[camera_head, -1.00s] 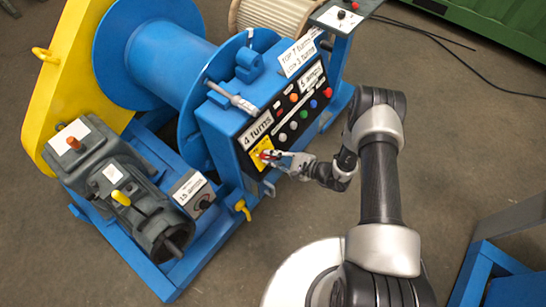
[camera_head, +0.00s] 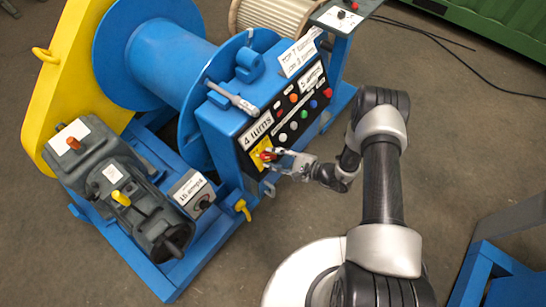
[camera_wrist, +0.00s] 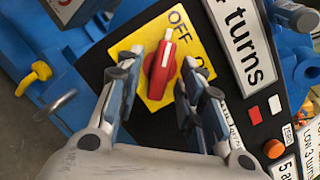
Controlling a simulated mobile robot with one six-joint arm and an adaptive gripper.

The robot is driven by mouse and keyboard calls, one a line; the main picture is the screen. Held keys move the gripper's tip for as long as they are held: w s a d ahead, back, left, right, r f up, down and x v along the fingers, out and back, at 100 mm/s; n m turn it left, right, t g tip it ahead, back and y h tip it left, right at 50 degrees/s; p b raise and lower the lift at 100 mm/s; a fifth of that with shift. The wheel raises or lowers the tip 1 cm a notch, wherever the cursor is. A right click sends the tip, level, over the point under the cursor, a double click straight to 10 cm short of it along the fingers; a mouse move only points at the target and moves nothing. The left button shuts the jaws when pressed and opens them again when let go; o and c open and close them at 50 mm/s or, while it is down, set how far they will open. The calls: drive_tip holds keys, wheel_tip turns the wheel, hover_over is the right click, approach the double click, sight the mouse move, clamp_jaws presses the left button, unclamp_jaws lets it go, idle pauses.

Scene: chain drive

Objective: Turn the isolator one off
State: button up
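The isolator is a red rotary knob (camera_wrist: 160,70) on a yellow plate (camera_wrist: 184,44) marked OFF and ON. Its white-tipped end points toward the OFF lettering in the wrist view. The knob also shows in the head view (camera_head: 266,155), low on the blue cabinet's black panel. My gripper (camera_wrist: 158,78) is open, with one finger on each side of the knob and visible gaps between fingers and knob. In the head view my gripper (camera_head: 276,158) is right in front of the plate. How far the fingertips are from the plate is hard to tell.
The panel (camera_head: 288,115) carries several coloured buttons and a "4 turns" label (camera_wrist: 242,40). A blue winch drum (camera_head: 155,60), grey motor (camera_head: 105,175) and yellow hook (camera_head: 241,207) lie to the left. The floor right of my arm is clear up to a blue frame (camera_head: 500,270).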

drive_tip(key=v, duration=1.1)
drive_tip(key=shift+s, duration=0.1)
drive_tip(key=s+a+r+n+g+h, duration=0.1)
drive_tip(key=s+r+n+g, duration=0.15)
drive_tip(key=r, duration=0.65)
drive_tip(key=s+a+r+n+g+h, duration=0.15)
drive_tip(key=r+n, duration=0.25)
drive_tip(key=r, duration=0.4)
drive_tip(key=s+a+r+n+g, duration=0.1)
drive_tip(key=s+r+n+g, duration=0.2)
drive_tip(key=r, duration=0.6)
drive_tip(key=s+d+r+n+t+h, duration=0.2)
drive_tip(key=s+d+r+h, duration=0.2)
drive_tip(key=s+r, duration=0.3)
drive_tip(key=s+d+r+n+t+h, duration=0.2)
drive_tip(key=s+d+r+n+h, duration=0.1)
drive_tip(key=s+r+h, duration=0.3)
drive_tip(key=shift+s+d+r+n+t, duration=0.35)
drive_tip(key=shift+s+r+t, duration=0.05)
drive_tip(key=shift+r, duration=0.2)
